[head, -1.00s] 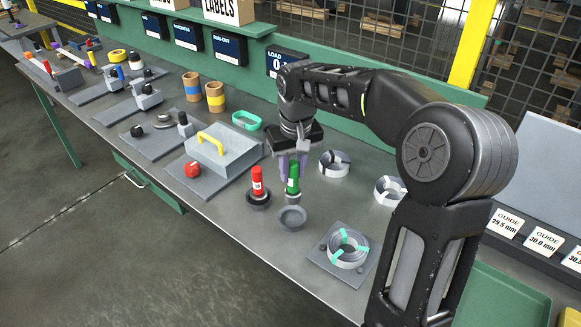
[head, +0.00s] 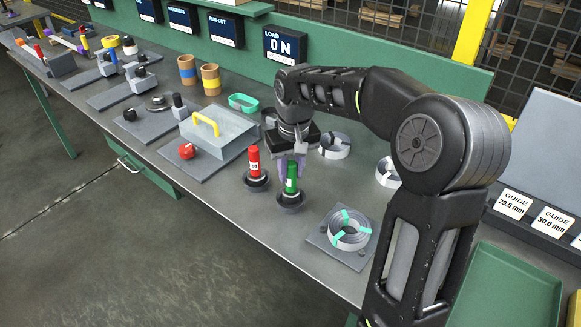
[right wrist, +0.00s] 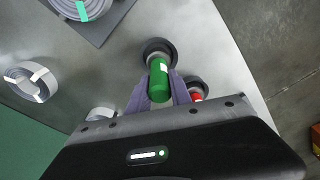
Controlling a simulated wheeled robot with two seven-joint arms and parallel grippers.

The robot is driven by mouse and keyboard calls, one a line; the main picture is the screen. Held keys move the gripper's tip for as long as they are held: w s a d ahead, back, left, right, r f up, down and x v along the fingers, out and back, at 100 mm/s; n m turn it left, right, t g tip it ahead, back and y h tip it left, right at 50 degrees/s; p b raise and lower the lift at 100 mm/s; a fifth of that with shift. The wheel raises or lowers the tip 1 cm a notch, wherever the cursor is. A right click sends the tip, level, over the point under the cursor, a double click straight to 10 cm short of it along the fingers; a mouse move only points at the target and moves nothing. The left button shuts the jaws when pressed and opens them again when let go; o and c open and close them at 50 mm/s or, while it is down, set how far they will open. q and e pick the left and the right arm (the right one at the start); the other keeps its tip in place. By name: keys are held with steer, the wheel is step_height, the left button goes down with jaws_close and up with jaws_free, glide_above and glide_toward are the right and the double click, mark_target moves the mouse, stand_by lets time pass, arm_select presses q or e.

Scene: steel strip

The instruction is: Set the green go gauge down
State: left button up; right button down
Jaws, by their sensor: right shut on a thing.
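The green go gauge (head: 291,178) stands upright, with its lower end at the small dark round cup (head: 291,205) on the bench. In the right wrist view the green gauge (right wrist: 158,82) lines up with the cup (right wrist: 158,46); I cannot tell whether it rests on the cup's bottom. My right gripper (head: 293,165) is shut on the gauge's upper part, and its fingers (right wrist: 159,84) show on both sides of it. My left gripper is not in view.
A red gauge (head: 253,160) stands in a matching cup (head: 256,182) close on the left. A coil on a square plate (head: 317,238) lies to the right. Other strip rings (head: 335,146) lie behind. A grey block with a yellow handle (head: 220,133) stands left. The bench front is clear.

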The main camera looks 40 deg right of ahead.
steer(key=shift+f, duration=0.4)
steer(key=shift+f+b, duration=0.25)
steer(key=shift+b, duration=0.1)
steer(key=c, duration=1.1)
jaws_free()
steer(key=r, duration=0.5)
steer(key=s+r, duration=0.1)
steer(key=r, duration=0.1)
steer(key=shift+a+r+b, duration=0.1)
steer(key=shift+r+b, duration=0.2)
steer(key=shift+r, duration=0.1)
